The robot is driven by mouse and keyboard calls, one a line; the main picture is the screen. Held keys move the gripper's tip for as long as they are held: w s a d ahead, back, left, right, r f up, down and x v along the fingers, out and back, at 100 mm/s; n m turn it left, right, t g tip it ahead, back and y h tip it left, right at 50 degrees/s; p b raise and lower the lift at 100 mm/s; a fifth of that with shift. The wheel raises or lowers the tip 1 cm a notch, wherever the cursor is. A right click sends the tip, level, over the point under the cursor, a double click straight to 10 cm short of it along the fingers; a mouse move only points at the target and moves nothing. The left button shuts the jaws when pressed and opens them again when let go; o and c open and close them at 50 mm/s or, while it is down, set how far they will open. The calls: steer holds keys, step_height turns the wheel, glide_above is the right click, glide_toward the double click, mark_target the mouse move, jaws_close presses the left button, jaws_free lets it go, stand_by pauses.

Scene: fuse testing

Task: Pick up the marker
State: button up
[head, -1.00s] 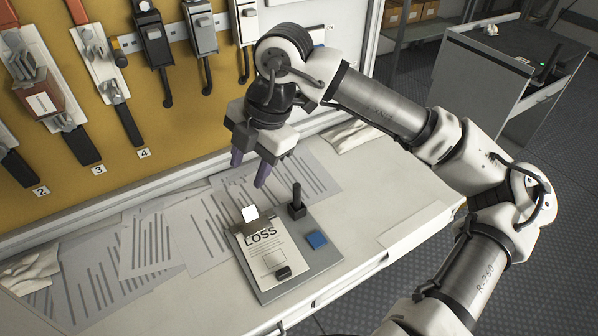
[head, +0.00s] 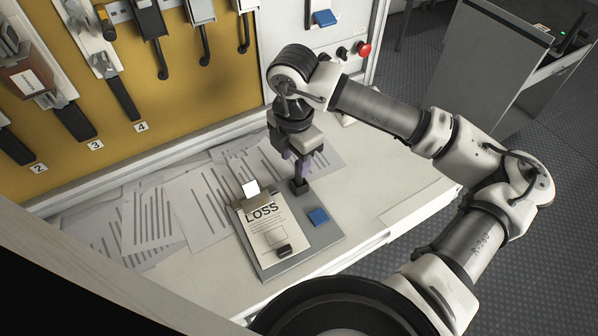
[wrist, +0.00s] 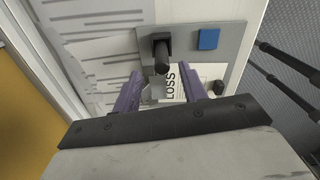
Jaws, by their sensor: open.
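The black marker (head: 299,187) stands upright in a dark square base on the grey board (head: 322,238); the fingers partly hide its upper part in the head view. In the wrist view the marker (wrist: 163,58) points up toward the camera, between and just beyond the fingertips. My gripper (head: 295,166) is open, its purple fingers pointing down at the marker. In the wrist view the gripper (wrist: 158,85) has one finger on each side of the marker's line, with nothing held. I cannot tell if a finger touches it.
A clipboard sheet reading LOSS (head: 263,229) lies on the board's left, with a small black object (head: 284,250) on it. A blue square (head: 318,217) lies right of the marker. Printed papers (head: 200,205) cover the table behind. A switch panel (head: 200,95) stands along the back.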

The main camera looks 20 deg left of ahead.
steer(key=f, duration=0.1)
steer(key=f+p, duration=0.1)
steer(key=f, duration=0.3)
steer(key=shift+w+d+p, duration=0.25)
steer(key=shift+d+p, duration=0.15)
steer(key=shift+c, duration=0.3)
jaws_close()
